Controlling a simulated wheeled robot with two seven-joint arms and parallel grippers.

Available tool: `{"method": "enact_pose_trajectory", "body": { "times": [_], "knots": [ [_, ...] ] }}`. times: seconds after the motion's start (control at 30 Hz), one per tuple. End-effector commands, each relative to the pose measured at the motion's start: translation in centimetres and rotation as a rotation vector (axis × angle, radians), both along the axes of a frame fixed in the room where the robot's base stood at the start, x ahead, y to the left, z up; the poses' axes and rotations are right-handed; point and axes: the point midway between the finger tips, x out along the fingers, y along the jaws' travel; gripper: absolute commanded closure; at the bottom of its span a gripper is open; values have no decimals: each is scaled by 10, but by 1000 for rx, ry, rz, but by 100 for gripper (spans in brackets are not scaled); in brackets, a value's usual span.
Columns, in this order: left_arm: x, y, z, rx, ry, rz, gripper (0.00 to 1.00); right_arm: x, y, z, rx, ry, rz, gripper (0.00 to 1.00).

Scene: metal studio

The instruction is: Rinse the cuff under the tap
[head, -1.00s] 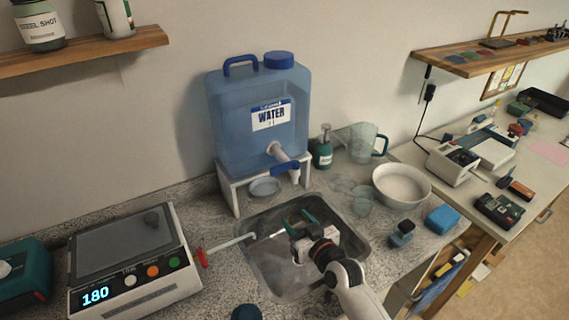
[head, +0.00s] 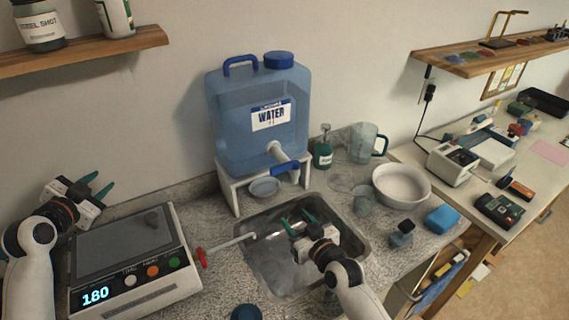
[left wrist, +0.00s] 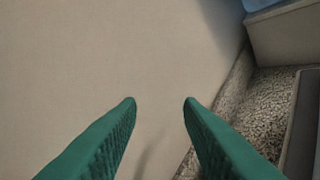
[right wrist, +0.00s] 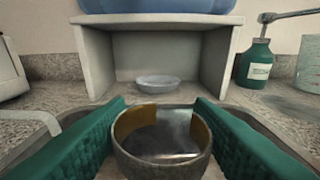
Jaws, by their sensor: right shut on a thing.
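The cuff (right wrist: 160,158), a grey metal ring with a brown inner face, sits between the green fingers of my right gripper (right wrist: 160,108). My right gripper (head: 298,222) is shut on it over the metal sink (head: 262,278); the cuff is hard to make out in the head view. A spigot (head: 277,151) with a blue lever (head: 285,169) is on the blue water container (head: 232,125), behind the gripper. A grey pipe with a red handle (head: 201,257) reaches over the sink's left edge. No running water is visible. My left gripper (head: 93,190) is open and empty near the wall.
A scale (head: 130,282) reading 180 stands left of the sink. A small dish (head: 265,187) lies beneath the container's stand (right wrist: 93,65). A soap bottle (head: 323,154), clear jug (head: 362,142), white bowl (head: 402,184) and blue sponge (head: 442,218) stand to the right.

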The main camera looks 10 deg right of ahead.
Motion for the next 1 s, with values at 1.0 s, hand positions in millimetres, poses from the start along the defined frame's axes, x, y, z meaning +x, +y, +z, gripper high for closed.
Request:
{"method": "enact_pose_trajectory", "body": {
  "times": [1.0],
  "knots": [
    [-73, -337, 37, -699, 258, -882, 67, 0, 0, 0, 0, 0, 0, 74]
  ]
}}
